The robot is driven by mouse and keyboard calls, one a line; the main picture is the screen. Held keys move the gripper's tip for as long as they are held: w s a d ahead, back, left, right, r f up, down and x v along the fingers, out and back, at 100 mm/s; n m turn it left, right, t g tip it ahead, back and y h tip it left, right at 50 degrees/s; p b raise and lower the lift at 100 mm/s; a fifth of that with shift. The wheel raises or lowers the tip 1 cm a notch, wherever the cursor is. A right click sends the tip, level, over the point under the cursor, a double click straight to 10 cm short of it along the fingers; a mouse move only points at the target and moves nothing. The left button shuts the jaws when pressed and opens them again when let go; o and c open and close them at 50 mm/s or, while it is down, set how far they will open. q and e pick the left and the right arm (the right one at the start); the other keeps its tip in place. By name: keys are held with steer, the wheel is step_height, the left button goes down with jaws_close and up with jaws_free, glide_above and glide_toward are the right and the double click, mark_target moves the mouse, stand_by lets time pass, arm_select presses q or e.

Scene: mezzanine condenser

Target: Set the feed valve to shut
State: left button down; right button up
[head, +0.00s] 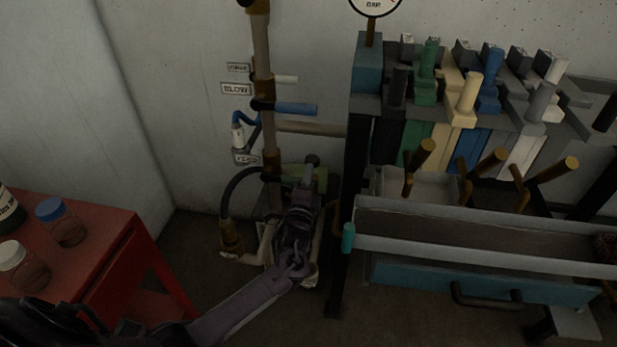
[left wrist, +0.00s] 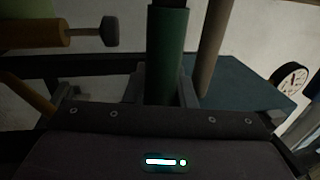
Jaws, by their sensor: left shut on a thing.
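A vertical pipe (head: 263,60) with brass fittings stands against the wall, with several small label plates beside it. The lowest plate (head: 246,159) is too small to read surely; it may mark the feed valve. Next to it a green handle (head: 318,178) sticks out to the right of the pipe, partly hidden by my gripper. My left gripper (head: 307,190) is at this handle. In the left wrist view a green bar (left wrist: 166,50) stands between the fingers, and the gripper is shut on it. The valve's body is mostly hidden. My right gripper is not in view.
A blue lever (head: 296,108) and a white lever (head: 286,79) stick out higher on the pipe. A rack with coloured levers (head: 468,95) and a long tray (head: 480,240) stand close on the right. A red table (head: 100,240) with jars is at the left.

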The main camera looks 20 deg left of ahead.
arm_select(q)
steer(key=shift+f, duration=0.15)
steer(key=c, duration=1.2)
jaws_free()
steer(key=v, duration=0.7)
steer(key=shift+s, duration=0.35)
steer(key=shift+f, duration=0.1)
